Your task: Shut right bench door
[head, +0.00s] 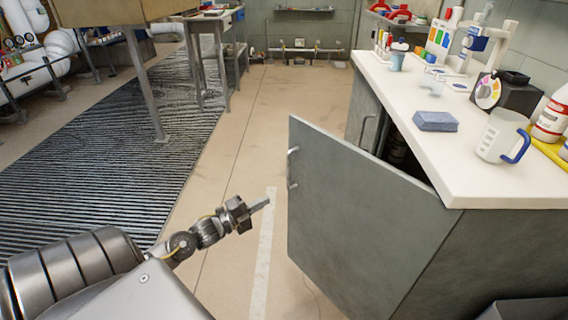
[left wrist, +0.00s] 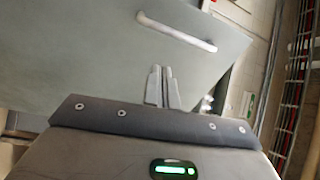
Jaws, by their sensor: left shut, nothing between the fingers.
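The right bench door (head: 350,215) is a grey panel standing open from the white-topped bench (head: 440,160). Its handle (head: 292,167) is a light metal bar near the free edge; in the left wrist view the handle (left wrist: 177,31) shows ahead of the fingers. My left gripper (head: 262,204) is shut and empty, in front of the door, to the left of its free edge and apart from it in the head view. In the left wrist view its closed fingertips (left wrist: 160,72) point at the door face (left wrist: 95,60). My right gripper is not in view.
Another bench door (head: 366,110) is further back. A striped mat (head: 90,160) lies on the left floor. The floor (head: 290,90) between is clear.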

